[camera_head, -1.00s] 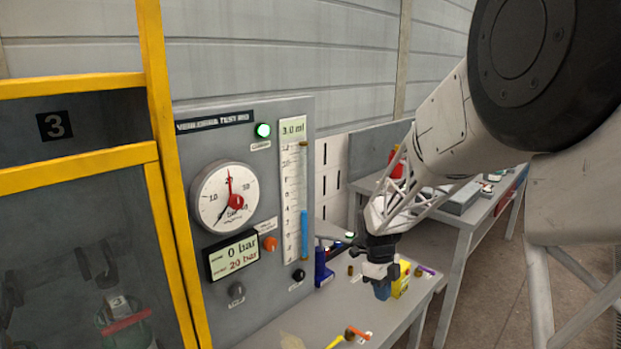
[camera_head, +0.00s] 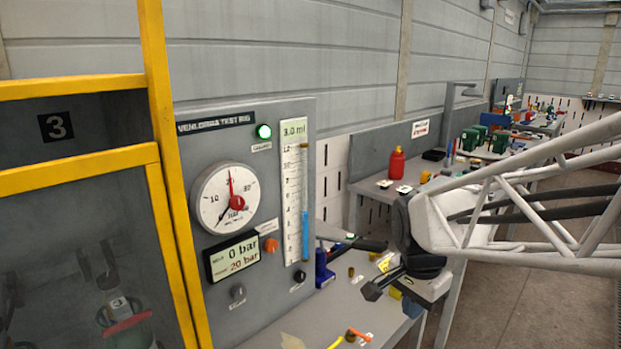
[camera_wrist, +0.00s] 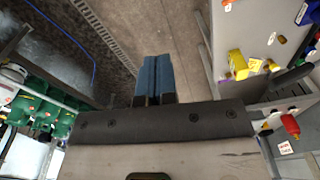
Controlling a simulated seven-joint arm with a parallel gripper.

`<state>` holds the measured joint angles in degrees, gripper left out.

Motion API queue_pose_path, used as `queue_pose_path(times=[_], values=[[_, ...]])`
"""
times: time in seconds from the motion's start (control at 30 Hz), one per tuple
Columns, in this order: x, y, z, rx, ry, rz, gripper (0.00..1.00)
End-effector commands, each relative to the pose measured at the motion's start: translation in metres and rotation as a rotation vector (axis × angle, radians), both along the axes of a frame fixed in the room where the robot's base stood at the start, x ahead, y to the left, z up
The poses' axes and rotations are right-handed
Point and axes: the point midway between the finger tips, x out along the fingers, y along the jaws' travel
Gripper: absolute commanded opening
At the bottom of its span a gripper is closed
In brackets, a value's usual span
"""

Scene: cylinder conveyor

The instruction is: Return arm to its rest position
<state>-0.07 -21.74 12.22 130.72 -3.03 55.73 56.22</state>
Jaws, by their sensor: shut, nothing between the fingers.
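My gripper (camera_wrist: 155,72) shows in the wrist view as two blue fingers side by side, shut with nothing between them. In that view they lie over the bare concrete floor, left of the workbench edge. In the head view my arm reaches in from the right as a white lattice link. Its dark wrist hangs beside the right end of the front workbench (camera_head: 300,325). The fingers are mostly hidden there behind the wrist parts.
The grey test rig (camera_head: 275,190) with its dial stands left, beside a yellow-framed cage (camera_head: 165,180). A blue holder (camera_head: 323,270) and small parts lie on the front bench. A red bottle (camera_head: 396,165) stands on the bench behind. A yellow box (camera_wrist: 237,64) shows in the wrist view.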

Motion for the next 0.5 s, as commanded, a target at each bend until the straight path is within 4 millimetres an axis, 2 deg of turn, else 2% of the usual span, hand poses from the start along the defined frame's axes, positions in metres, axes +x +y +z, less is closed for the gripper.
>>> queue_pose_path(times=[0.2,0.5], values=[[-0.049,0.001,0.014,-0.015,-0.05,0.298,0.0],[-0.11,0.002,0.02,-0.062,-0.11,0.701,0.0]])
